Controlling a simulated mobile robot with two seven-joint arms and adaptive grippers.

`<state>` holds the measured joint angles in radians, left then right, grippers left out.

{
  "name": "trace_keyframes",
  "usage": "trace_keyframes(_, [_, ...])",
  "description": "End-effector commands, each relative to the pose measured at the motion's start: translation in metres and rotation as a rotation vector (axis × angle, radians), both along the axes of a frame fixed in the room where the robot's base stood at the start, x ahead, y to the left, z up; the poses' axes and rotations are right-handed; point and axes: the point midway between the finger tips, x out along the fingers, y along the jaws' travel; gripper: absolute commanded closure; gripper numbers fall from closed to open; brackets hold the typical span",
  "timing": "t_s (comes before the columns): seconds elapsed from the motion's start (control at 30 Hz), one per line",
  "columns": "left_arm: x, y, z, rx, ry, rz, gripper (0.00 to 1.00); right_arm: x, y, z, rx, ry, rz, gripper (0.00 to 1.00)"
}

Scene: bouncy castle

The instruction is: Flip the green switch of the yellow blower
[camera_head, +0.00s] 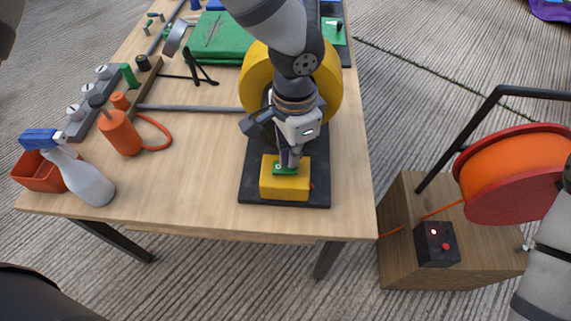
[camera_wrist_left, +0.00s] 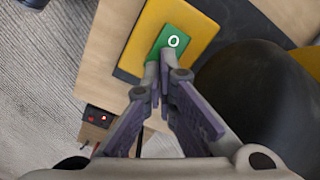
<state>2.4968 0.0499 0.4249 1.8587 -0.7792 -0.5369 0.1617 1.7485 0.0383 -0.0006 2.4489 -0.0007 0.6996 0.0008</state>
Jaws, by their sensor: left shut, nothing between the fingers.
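The yellow blower (camera_head: 330,87) stands on a black base (camera_head: 258,150) on the wooden table, partly hidden behind my left arm. At the near end of the base is a yellow switch box (camera_head: 285,187) with a green switch (camera_head: 279,169) on top. The green switch also shows in the left wrist view (camera_wrist_left: 173,42), with a white round mark on it. My left gripper (camera_head: 288,166) is shut and empty, pointing down with its tips at the green switch. In the left wrist view the fingertips overlap the switch's lower edge; I cannot tell whether they touch. My right gripper is not in view.
A spray bottle (camera_head: 88,182), a red-orange bin (camera_head: 36,172) and an orange pump (camera_head: 120,132) stand on the table's left side. A cable reel (camera_head: 515,172) on a wooden box (camera_head: 397,262) is right of the table. The table's near middle (camera_head: 190,190) is clear.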

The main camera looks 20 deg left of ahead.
Motion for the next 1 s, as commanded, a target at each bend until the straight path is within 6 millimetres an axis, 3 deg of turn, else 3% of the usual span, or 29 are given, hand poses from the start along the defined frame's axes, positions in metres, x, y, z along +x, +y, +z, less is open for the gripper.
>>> trace_keyframes(1.0, [0.0, 0.0, -0.015, -0.001, 0.001, 0.0, 1.0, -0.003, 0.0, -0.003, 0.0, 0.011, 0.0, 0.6])
